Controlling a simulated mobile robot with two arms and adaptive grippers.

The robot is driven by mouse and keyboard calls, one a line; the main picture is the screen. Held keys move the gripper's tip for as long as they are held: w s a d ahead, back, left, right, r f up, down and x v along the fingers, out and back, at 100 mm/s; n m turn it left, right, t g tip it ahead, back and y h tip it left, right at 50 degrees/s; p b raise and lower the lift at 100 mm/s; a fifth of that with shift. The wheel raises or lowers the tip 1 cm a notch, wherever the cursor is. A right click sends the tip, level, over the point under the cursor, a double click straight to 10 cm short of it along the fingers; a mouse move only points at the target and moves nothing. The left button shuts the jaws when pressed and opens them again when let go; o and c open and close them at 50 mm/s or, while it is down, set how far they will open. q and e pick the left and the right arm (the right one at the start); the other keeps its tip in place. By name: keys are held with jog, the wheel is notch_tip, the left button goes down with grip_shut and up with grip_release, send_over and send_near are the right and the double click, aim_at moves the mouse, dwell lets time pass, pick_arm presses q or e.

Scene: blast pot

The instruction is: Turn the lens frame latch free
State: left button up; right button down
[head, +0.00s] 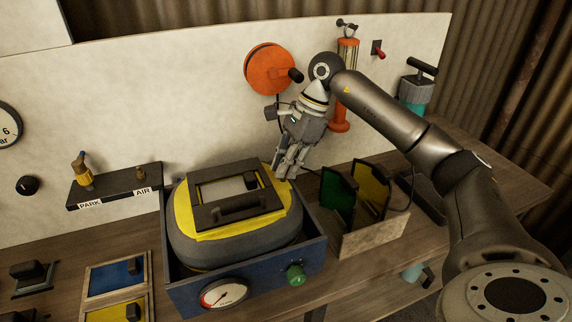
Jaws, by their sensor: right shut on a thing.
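A yellow and grey helmet (180,217) sits in the blue bin. On its face is a black lens frame (205,213) with a bar handle, lying flat over a pale window (222,189). My right gripper (286,172) reaches down from above to the right edge of the helmet, beside the frame's far right corner. Its fingers are close together and shut on a small part there, which looks like the lens frame latch; the fingers hide most of it, so its angle cannot be told. My left gripper is not in view.
The blue bin (188,297) carries a gauge (223,293) and a green knob (295,275). Right of it, a wooden rack (365,237) holds green and yellow plates. A black shelf (112,192) marked PARK and AIR is at left. An orange reel (266,70) hangs behind my gripper.

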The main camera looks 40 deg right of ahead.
jog(key=shift+r, duration=0.15)
jog(key=c, duration=1.8)
grip_release()
jog(key=shift+d, duration=0.1)
jog(key=shift+o, duration=0.2)
jog(key=v, duration=1.2)
